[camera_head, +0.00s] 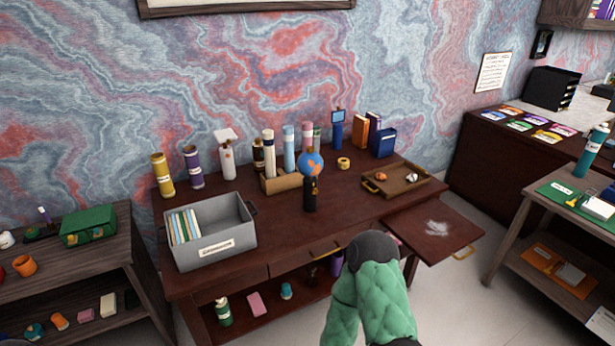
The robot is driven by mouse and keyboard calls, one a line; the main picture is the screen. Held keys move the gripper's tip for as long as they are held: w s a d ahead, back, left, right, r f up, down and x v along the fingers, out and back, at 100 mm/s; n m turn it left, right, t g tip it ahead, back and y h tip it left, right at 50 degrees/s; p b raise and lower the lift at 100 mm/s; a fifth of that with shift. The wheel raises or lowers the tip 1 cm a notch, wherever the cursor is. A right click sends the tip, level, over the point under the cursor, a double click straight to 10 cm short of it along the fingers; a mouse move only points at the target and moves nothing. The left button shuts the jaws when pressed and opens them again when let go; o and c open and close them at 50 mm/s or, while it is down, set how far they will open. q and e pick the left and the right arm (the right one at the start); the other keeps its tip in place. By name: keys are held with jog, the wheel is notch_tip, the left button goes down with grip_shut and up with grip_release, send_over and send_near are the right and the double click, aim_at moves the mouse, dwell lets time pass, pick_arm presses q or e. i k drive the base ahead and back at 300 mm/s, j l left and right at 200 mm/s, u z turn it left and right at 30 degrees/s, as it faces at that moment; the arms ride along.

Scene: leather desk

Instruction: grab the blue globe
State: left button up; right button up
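The blue globe (311,165) has orange land patches and stands on the dark red desk (275,222), near its middle. A black upright piece (310,194) with small gold marks is directly below it in the picture; I cannot tell whether it is the globe's stand or a separate thing in front. One of my arms, in a green quilted sleeve with a dark rounded joint, comes up from the bottom edge, right of centre. It is apart from the globe in the picture.
A grey bin (228,247) of files stands left of the globe. A wooden tray (407,186) lies right. A drawer or leaf (435,232) juts out at front right.

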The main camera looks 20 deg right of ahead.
aim_at(309, 200)
jog(key=l+u, duration=0.35)
jog(key=u, duration=0.15)
jog(key=l+u, duration=0.75)
jog(key=u, duration=0.2)
